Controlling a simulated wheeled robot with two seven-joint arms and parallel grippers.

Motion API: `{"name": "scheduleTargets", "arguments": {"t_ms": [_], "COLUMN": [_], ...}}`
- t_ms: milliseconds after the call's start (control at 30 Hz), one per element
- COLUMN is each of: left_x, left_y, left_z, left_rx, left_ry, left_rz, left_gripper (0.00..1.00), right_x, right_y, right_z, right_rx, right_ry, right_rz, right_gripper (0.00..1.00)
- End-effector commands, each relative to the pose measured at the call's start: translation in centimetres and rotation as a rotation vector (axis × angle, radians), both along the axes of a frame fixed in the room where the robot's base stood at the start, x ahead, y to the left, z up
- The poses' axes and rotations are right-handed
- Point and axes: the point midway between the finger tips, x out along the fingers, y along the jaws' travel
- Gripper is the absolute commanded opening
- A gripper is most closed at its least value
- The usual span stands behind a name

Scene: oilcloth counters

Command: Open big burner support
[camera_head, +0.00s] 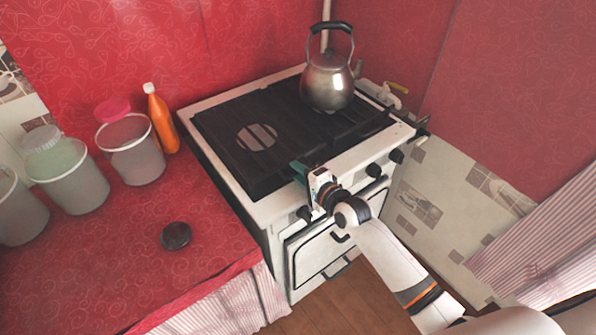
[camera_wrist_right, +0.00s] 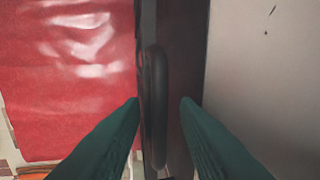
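The white stove (camera_head: 290,215) has a black burner support (camera_head: 222,126) lying flat over its top, with a pale striped burner disc showing at its left part. My right gripper (camera_head: 299,168) is at the support's front edge. In the right wrist view its two green fingers (camera_wrist_right: 160,103) are apart. A dark rounded bar (camera_wrist_right: 157,75) on a dark edge lies between them in the picture; I cannot tell whether they touch it. My left gripper is out of view.
A metal kettle (camera_head: 328,82) stands on the back right of the stove top. Left of the stove, a red-covered counter (camera_head: 110,255) holds several jars, an orange bottle (camera_head: 161,120) and a dark round lid-like object (camera_head: 175,235). Knobs line the stove front.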

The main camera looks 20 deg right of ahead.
Motion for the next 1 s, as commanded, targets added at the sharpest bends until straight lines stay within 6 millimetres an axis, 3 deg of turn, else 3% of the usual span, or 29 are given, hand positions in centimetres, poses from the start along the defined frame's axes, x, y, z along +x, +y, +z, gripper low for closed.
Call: {"name": "scheduleTargets", "arguments": {"t_ms": [367, 567, 867, 1000], "left_x": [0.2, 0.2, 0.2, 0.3], "left_y": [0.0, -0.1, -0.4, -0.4], "left_z": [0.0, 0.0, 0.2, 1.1], "left_rx": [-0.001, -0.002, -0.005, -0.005], "left_ry": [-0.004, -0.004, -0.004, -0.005], "left_rz": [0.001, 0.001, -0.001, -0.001], "left_gripper": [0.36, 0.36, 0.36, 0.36], "right_x": [0.7, 0.7, 0.7, 1.2], "right_y": [0.3, 0.3, 0.3, 0.3], "right_z": [-0.1, -0.1, 0.0, 1.1], "right_rx": [0.000, -0.001, -0.002, -0.005], "right_ry": [-0.001, -0.001, 0.002, 0.015], "right_rz": [0.000, 0.000, 0.000, 0.000], "right_gripper": [0.28, 0.00, 0.00, 0.00]}}
